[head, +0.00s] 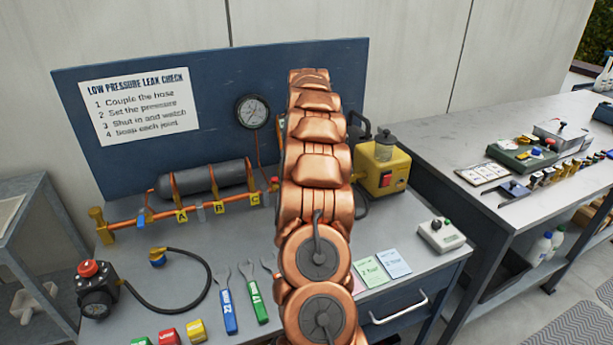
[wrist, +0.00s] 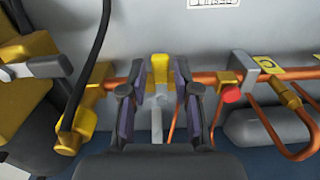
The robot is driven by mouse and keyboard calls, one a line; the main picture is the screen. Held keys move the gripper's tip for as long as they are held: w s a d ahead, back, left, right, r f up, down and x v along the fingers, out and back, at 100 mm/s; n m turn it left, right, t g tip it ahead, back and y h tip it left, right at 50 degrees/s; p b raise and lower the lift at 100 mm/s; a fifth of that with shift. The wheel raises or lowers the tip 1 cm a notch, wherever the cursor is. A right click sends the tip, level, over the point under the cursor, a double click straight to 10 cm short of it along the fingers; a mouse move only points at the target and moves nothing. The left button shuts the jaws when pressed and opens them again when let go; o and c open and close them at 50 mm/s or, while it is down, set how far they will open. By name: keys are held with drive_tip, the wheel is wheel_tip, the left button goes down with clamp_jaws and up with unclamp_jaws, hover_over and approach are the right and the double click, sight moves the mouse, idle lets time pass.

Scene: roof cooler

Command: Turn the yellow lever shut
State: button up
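The yellow lever (wrist: 160,64) shows in the wrist view, on the copper pipe, with a pale grey part (wrist: 157,112) extending below it in the picture. My gripper (wrist: 158,88) has its two dark fingers on either side of the lever, with a visible gap on each side, so it is open around it. I cannot tell how deep the fingers reach. In the head view, my copper-coloured arm hides both the lever and the gripper.
A red knob (wrist: 232,95) is close to the right finger in the wrist view. A dark hose (wrist: 92,55) and a yellow fitting (wrist: 75,125) lie left. The yellow pump (head: 383,168) stands right of my arm. Wrenches (head: 228,300) lie on the bench front.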

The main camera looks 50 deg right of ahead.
drive_tip(key=shift+o, duration=0.7)
drive_tip(key=shift+r, duration=0.1)
drive_tip(key=shift+r, duration=3.65)
